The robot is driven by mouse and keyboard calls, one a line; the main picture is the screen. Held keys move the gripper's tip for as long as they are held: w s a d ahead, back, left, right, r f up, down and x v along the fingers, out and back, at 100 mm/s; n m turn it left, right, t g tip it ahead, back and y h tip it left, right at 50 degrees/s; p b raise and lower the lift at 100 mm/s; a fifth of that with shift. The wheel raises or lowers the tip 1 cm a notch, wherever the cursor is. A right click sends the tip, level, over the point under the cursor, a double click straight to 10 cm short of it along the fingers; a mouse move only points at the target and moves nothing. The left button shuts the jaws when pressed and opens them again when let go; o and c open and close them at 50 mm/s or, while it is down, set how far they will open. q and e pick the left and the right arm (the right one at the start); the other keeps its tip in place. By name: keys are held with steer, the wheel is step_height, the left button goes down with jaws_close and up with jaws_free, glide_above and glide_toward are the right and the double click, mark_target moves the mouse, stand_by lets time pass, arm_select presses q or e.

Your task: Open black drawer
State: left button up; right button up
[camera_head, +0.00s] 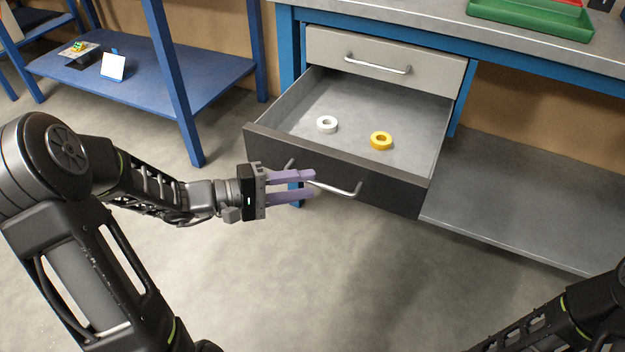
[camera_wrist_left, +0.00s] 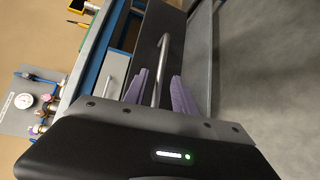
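The black drawer (camera_head: 390,185) is pulled well out under the workbench, below a closed grey drawer. A white ring-shaped roll (camera_head: 327,124) and a yellow one (camera_head: 381,140) lie inside it. Its silver bar handle (camera_head: 345,190) is on the front. My left gripper (camera_head: 312,183) is at the handle's left part. In the left wrist view the handle bar (camera_wrist_left: 162,60) passes between the two purple fingers, with a gap on each side, so the gripper is open around it. My right gripper is out of view; only part of that arm shows at bottom right.
The closed grey drawer (camera_head: 385,62) has its own handle above. A blue shelf unit (camera_head: 150,80) stands at the left. A grey lower shelf (camera_head: 530,205) extends right of the drawer. A green tray (camera_head: 530,22) sits on the bench top. The floor in front is clear.

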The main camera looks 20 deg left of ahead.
arm_select(q)
steer(key=v, duration=0.4)
steer(key=shift+s+a+p, duration=0.2)
steer(key=shift+a+p, duration=0.1)
steer(key=shift+p, duration=0.05)
